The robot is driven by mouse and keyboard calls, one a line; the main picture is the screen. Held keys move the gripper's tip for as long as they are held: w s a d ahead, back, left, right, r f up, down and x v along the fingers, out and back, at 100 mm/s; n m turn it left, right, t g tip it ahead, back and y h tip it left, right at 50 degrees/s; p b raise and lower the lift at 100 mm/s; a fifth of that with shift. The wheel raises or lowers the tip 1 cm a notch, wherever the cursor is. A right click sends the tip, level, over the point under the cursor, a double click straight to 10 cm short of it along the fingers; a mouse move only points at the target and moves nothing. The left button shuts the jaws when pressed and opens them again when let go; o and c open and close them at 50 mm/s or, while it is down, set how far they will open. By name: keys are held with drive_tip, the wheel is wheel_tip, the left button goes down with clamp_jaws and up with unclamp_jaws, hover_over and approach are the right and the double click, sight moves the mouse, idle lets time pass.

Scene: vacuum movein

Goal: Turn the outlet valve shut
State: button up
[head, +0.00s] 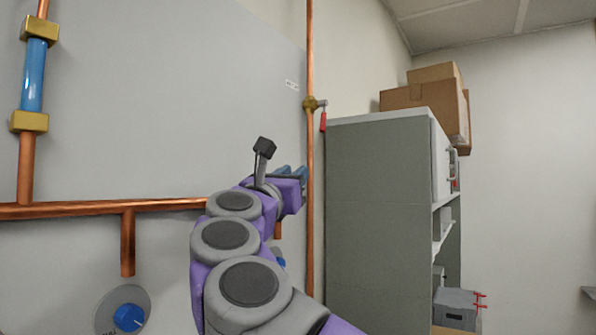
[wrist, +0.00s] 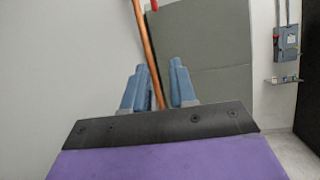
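A brass valve (head: 313,104) with a red lever (head: 323,121) sits on the vertical copper pipe (head: 310,200) right of the grey panel. The lever hangs down beside the pipe. Part of a red piece, apparently this lever, shows at the top edge of the wrist view (wrist: 154,5). My gripper (head: 296,173) is below the valve, close to the pipe in the picture. In the wrist view my gripper (wrist: 159,68) has its two blue fingers apart, and the pipe shows between them. I cannot tell whether the pipe is truly between the fingers or beyond them. The valve's label is unreadable.
A grey cabinet (head: 375,200) stands right of the pipe, with cardboard boxes (head: 420,97) on top. A blue knob (head: 129,317) is on the lower left panel. A horizontal copper pipe (head: 80,209) and a blue cylinder (head: 33,75) between brass fittings are at left.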

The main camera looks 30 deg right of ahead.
drive_tip(key=p+v, duration=0.1)
drive_tip(key=v, duration=1.1)
drive_tip(key=shift+p, duration=0.3)
drive_tip(key=shift+a+f, duration=0.1)
drive_tip(key=shift+c, duration=0.3)
